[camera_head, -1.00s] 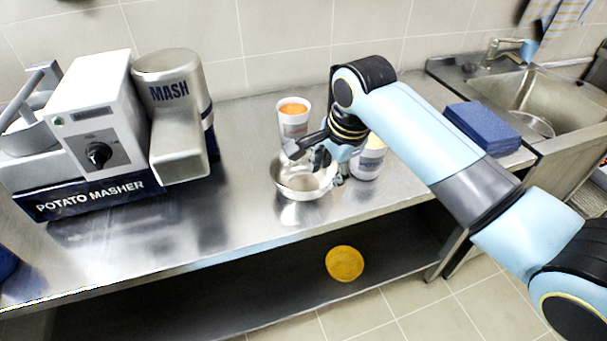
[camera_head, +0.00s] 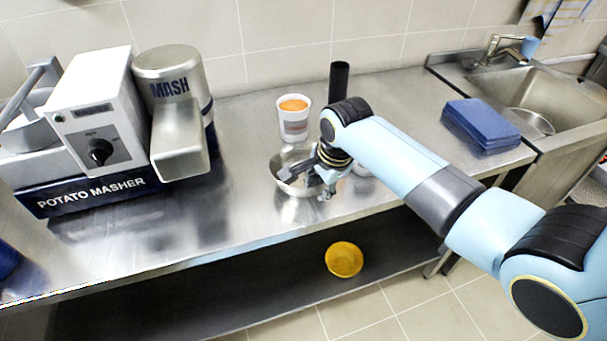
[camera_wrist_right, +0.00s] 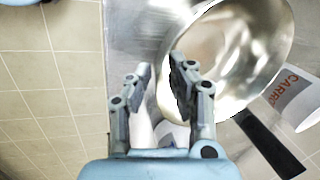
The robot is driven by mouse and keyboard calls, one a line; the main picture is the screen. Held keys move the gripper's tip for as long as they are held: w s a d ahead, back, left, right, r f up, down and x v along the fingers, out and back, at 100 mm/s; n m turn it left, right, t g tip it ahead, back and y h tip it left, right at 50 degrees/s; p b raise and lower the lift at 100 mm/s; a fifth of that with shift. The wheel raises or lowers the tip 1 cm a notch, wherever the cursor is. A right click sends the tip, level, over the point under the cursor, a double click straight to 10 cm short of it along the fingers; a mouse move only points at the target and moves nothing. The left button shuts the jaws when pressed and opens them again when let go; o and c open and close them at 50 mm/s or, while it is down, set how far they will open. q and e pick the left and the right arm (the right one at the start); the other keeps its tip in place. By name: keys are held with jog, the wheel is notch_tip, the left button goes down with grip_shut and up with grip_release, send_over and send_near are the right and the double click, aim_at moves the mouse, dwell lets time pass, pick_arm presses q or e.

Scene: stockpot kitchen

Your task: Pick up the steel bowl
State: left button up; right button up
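The steel bowl (camera_head: 285,168) stands upright on the steel counter, partly hidden by my right gripper (camera_head: 311,180). It fills the top of the right wrist view (camera_wrist_right: 238,60), shiny and apparently empty. In that view my right gripper (camera_wrist_right: 161,68) is open. Its right finger overlaps the bowl's inside and its left finger is outside, so the near wall appears between them. I cannot tell whether either finger touches it. My left gripper is not in view.
A white cup with orange contents (camera_head: 294,125) stands just behind the bowl. Another white container (camera_head: 362,170) is partly hidden by my right wrist. A black cylinder (camera_head: 339,82) stands behind. The potato masher (camera_head: 100,140) is left; blue cloths (camera_head: 480,125) and sink are right.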

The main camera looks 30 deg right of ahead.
grip_shut()
